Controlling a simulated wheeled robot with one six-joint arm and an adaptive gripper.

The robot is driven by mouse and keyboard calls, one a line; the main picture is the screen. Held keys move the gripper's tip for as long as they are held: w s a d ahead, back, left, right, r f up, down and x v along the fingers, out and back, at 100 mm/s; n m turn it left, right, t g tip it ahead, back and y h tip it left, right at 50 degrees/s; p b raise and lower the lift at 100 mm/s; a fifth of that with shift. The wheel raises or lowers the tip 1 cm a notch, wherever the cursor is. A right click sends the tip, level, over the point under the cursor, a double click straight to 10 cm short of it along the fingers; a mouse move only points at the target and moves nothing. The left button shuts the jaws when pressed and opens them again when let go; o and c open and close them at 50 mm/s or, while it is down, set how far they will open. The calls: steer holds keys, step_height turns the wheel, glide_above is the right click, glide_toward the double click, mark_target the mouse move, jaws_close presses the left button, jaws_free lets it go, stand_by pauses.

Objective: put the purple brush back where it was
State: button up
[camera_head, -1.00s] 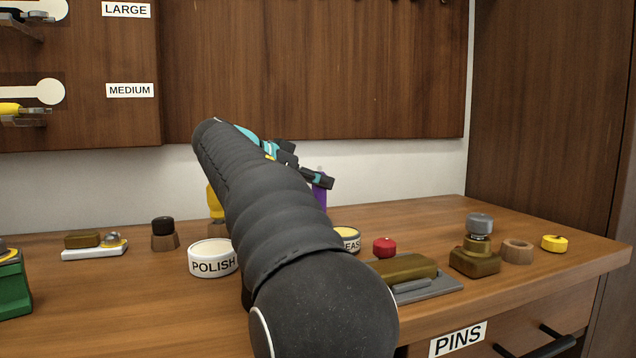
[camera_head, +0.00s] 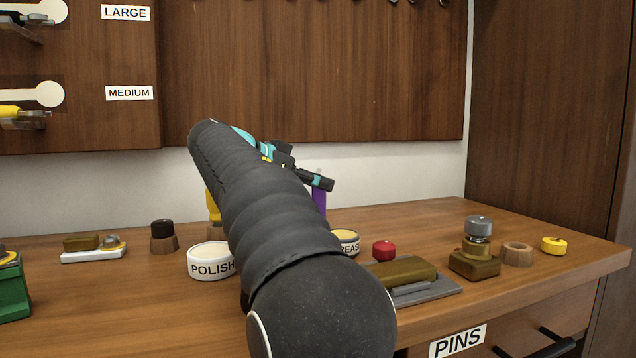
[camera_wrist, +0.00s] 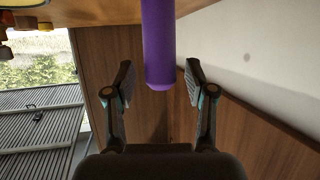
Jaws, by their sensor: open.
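The purple brush (camera_head: 319,199) shows in the head view as a short upright purple piece behind my arm, near the back of the bench. Its lower part is hidden by my arm. In the wrist view its smooth purple handle (camera_wrist: 158,45) comes in from the top, and its rounded end lies between my fingertips in the picture. My gripper (camera_head: 311,166) is open beside the top of the brush. In the wrist view both fingers (camera_wrist: 159,80) are spread, with a gap on each side of the handle. The bristles are not in view.
A tin labelled POLISH (camera_head: 211,261), a partly hidden grease tin (camera_head: 346,240), a red knob (camera_head: 384,250) and a brass block on a grey plate (camera_head: 405,272) stand around my arm. A yellow object (camera_head: 212,203) is partly hidden behind it. The bench's right side holds small parts.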

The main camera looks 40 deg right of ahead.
steer(key=v, duration=1.1)
steer(key=shift+a+p, duration=0.2)
steer(key=shift+p, duration=0.15)
